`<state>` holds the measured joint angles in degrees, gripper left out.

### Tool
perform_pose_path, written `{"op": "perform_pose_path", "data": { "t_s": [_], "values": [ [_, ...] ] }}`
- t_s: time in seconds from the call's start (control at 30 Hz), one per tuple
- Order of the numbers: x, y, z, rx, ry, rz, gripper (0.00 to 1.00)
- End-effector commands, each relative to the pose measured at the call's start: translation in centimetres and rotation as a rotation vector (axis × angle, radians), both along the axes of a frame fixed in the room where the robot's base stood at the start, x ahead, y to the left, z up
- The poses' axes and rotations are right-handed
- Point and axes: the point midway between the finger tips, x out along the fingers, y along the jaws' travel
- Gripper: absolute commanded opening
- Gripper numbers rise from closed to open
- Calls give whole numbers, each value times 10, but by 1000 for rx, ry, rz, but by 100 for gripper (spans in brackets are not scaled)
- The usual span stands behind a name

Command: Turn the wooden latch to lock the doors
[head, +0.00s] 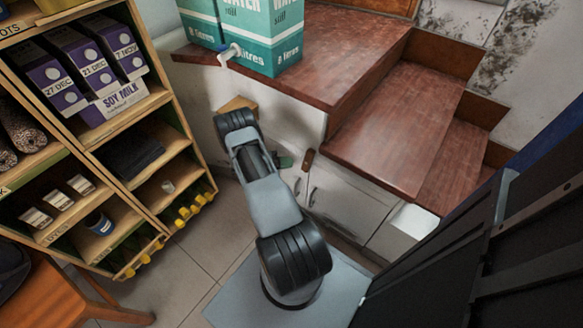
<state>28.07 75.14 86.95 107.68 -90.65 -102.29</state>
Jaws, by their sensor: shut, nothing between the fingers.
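The wooden latch (308,160) is a small brown bar on the white cabinet front under the wooden steps. It stands nearly upright, slightly tilted, near the top of the doors. The white cabinet doors (343,203) have dark curved handles; the right door looks flush, and the left one is largely hidden by my arm. A small dark and green piece just left of the latch appears to be the end of my gripper (285,160). It looks shut and empty, with a small gap to the latch. Most of the gripper is hidden behind my arm.
Reddish-brown steps (395,130) rise above the doors. Teal water boxes (270,38) with a white tap stand on the upper landing. A wooden shelf unit (148,105) stands left, a stool (45,290) at bottom left. Tiled floor (195,260) between is clear.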

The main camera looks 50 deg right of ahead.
Motion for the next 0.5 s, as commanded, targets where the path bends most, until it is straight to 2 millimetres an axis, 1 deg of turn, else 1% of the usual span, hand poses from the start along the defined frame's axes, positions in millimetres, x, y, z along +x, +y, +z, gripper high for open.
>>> {"op": "perform_pose_path", "data": {
  "t_s": [0.03, 0.1, 0.2, 0.4, 0.5],
  "values": [
    [9, 1, -2, -2, -4, 4, 0],
    [20, 14, 4, -1, -1, 7, 0],
    [34, 28, 6, -1, -3, 5, 0],
    [57, 52, 9, 0, -1, 3, 0],
    [65, 60, 10, 0, -1, 2, 0]
  ]
}}
